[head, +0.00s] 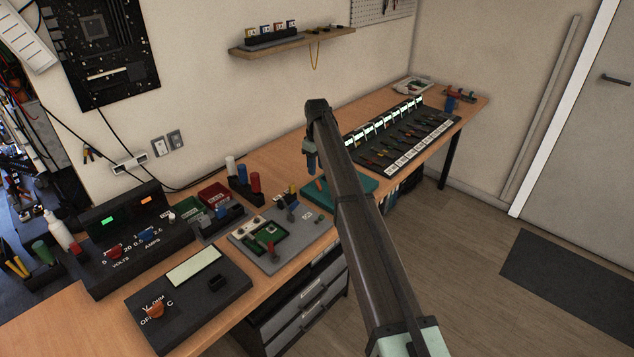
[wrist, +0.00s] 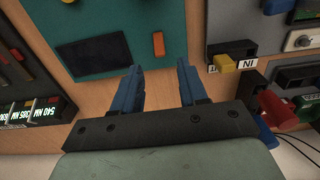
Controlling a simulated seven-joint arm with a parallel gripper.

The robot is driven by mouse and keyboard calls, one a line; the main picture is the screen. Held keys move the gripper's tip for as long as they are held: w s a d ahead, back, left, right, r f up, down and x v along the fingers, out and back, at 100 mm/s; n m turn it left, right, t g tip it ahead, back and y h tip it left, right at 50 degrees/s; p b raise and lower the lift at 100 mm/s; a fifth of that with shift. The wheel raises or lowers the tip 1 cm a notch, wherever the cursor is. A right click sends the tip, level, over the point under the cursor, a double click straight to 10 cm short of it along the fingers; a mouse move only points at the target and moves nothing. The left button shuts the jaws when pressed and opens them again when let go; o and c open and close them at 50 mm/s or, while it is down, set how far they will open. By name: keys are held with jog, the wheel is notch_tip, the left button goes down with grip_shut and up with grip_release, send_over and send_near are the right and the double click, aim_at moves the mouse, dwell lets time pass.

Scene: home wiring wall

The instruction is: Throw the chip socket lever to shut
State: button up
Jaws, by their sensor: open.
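A grey fixture plate (head: 312,231) lies on the bench, left of my arm in the head view. It carries a green board (head: 262,240) with a small red part (head: 270,247), and small upright parts behind it. I cannot tell for sure which part is the chip socket lever. In the wrist view the plate's edge (wrist: 218,22) shows at the right, with a yellow part (wrist: 223,64) by a black block (wrist: 238,48). My gripper (head: 311,163) is open and empty, its blue fingers (wrist: 161,78) above the bench by the teal mat (wrist: 135,20), apart from the plate.
Behind the plate stand red and blue cylinders in a black holder (head: 242,192). A red bin (head: 213,195) and a meter box (head: 190,300) are to the left. A black rack (head: 405,140) is to the right. A shelf (head: 290,42) hangs above.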

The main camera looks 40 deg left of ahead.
aim_at(317, 180)
jog(key=shift+f, duration=3.6)
grip_shut()
